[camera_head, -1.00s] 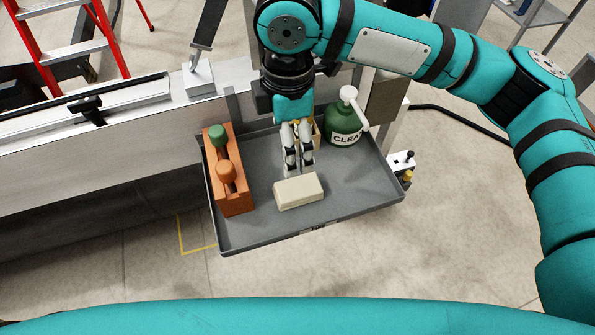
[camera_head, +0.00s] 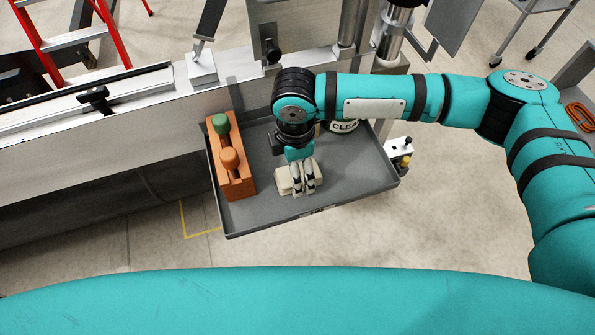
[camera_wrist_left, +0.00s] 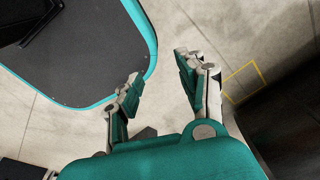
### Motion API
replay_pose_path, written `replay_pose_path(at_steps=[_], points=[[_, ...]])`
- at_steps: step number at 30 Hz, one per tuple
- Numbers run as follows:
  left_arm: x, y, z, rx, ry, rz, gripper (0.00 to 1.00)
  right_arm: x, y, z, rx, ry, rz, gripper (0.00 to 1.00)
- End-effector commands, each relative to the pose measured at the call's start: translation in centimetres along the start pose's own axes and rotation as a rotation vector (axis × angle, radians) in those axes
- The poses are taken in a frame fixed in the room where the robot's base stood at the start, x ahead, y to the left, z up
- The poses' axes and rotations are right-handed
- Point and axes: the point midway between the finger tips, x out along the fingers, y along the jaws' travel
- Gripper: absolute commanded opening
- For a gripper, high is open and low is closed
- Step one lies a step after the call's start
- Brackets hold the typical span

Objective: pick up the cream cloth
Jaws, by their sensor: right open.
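The cream cloth (camera_head: 284,181) is a folded, block-shaped bundle lying on the grey tray (camera_head: 350,187). My right gripper (camera_head: 304,190) is open and points down over the cloth, with its fingers covering the middle and right part of it. Whether the fingers touch the cloth is hard to tell. My left gripper (camera_wrist_left: 157,84) shows in the left wrist view, with its two fingers apart and nothing between them, above bare floor.
An orange rack (camera_head: 234,170) with a green-topped and an orange-topped tool stands at the tray's left side. The tray's front right is clear.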

Motion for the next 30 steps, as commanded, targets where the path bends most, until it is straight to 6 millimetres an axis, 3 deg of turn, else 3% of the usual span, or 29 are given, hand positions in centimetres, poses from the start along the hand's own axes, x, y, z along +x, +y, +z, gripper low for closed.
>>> replay_pose_path(at_steps=[6,15,27,30], points=[[-1.2,0.0,0.4,-0.002,-0.008,0.001,0.4,2.8,-0.1,0.4,0.0,-0.001,-0.003,0.87],[-1.1,0.1,1.0,-0.002,-0.018,0.001,0.4,3.4,-0.1,0.4,0.0,-0.001,0.0,0.87],[-1.1,0.1,1.0,-0.001,-0.018,0.002,0.4,3.3,-0.1,0.4,0.0,-0.001,-0.001,0.34],[-1.1,0.1,1.0,-0.001,-0.017,0.002,0.4,3.3,-0.1,0.4,0.0,-0.001,0.0,0.31]])
